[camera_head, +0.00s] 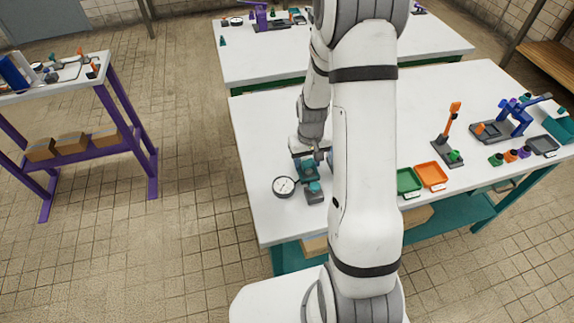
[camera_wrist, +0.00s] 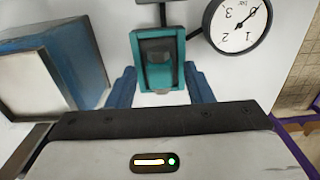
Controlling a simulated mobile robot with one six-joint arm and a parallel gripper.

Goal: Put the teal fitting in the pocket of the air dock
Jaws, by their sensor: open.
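A teal body with a dark recess (camera_wrist: 137,60), seemingly the air dock, stands on the white table; it also shows in the head view (camera_head: 308,174). A dark line joins it to a round white gauge (camera_wrist: 237,22). A small dark and teal piece (camera_wrist: 160,76) shows in the recess; I cannot tell whether it is the teal fitting. My gripper (camera_wrist: 160,72) is open, its blue fingers on either side of the teal body's near end in the wrist view. Contact cannot be told. A grey block with a teal top (camera_head: 314,190) stands close by.
A blue-grey box (camera_wrist: 55,75) stands left in the wrist view. Green (camera_head: 408,181) and orange (camera_head: 431,175) trays lie right of my arm, with an orange-handled fixture (camera_head: 449,135) and a blue clamp (camera_head: 517,115) beyond.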

